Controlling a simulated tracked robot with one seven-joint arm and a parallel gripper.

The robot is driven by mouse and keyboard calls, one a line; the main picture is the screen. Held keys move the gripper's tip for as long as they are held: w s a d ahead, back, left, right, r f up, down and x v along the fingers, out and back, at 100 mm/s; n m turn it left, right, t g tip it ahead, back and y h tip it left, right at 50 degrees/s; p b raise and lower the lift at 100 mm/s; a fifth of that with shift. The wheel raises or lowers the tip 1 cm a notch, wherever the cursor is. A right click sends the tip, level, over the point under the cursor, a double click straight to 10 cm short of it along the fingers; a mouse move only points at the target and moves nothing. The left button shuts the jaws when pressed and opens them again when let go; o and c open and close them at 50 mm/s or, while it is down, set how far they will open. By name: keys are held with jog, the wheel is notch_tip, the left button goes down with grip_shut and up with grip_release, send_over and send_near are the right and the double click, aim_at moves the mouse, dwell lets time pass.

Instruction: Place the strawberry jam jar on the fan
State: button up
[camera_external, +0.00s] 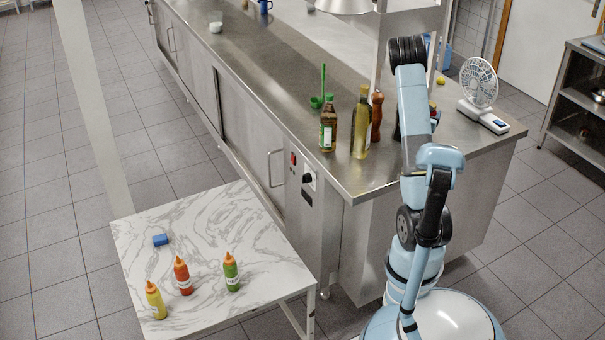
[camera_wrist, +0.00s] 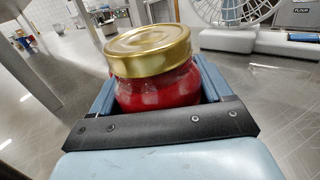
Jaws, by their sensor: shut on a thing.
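The strawberry jam jar (camera_wrist: 150,50) has a gold lid and red contents. In the wrist view my gripper (camera_wrist: 158,92) is shut on it, with a blue finger on each side, and the lid faces up. The fan (camera_external: 479,83) is white, with a round grille and a flat base, and stands upright on the right end of the steel counter. In the wrist view the fan (camera_wrist: 241,14) is beyond the jar, to the upper right, apart from it. In the external view my arm hides the gripper and jar.
On the steel counter (camera_external: 275,75), a green-capped bottle (camera_external: 327,130), an oil bottle (camera_external: 361,125) and a wooden mill (camera_external: 377,115) stand left of my arm. A marble table (camera_external: 215,215) at lower left holds several sauce bottles. A post rises behind my arm.

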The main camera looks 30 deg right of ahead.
jog(key=shift+f, duration=1.4)
jog(key=shift+r, duration=0.1)
jog(key=o, duration=1.4)
